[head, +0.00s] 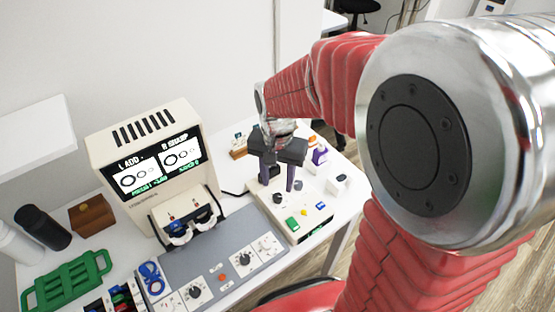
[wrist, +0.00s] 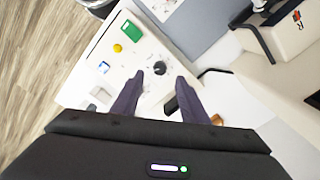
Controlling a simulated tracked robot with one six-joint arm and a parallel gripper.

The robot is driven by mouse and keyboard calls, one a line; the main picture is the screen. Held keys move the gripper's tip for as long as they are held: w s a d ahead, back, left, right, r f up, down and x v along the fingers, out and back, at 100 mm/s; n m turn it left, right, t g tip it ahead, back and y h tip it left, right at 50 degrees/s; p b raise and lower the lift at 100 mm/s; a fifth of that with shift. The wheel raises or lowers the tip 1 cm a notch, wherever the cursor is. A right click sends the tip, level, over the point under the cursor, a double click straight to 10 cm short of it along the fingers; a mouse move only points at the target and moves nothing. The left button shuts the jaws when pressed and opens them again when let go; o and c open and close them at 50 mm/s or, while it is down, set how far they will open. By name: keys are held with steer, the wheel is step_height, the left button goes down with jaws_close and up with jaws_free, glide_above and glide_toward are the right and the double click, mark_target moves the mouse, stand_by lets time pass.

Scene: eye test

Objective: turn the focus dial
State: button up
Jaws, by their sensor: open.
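A black round dial (wrist: 160,67) stands on a white control box (wrist: 140,48) and shows just beyond my fingertips in the wrist view. In the head view a black dial (head: 278,198) sits on the same box (head: 316,220), just below my gripper (head: 277,186). No label naming the focus dial is readable, so I cannot tell for sure which dial it is. My gripper (wrist: 159,78) is open and empty, its two dark fingers pointing down, one to each side of the dial's line. The gap in height between fingertips and dial is unclear.
Beside the dial are a green block (wrist: 131,30) and a yellow button (wrist: 117,48). A grey panel (head: 225,262) with more dials lies left of the box. A cream eye-test machine (head: 140,125) stands behind it. A green rack (head: 66,283) is at the front left.

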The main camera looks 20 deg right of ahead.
mark_target(277, 196)
step_height(277, 196, up, 8)
steer(key=shift+f, duration=0.15)
stand_by(0.6)
steer(key=s+r+n+t, duration=0.5)
steer(key=s+r+n, duration=0.1)
steer(key=s, duration=0.5)
steer(key=shift+s+d+r+n+t, duration=0.2)
steer(key=shift+s+n+t, duration=0.15)
steer(key=shift+n, duration=0.25)
stand_by(1.9)
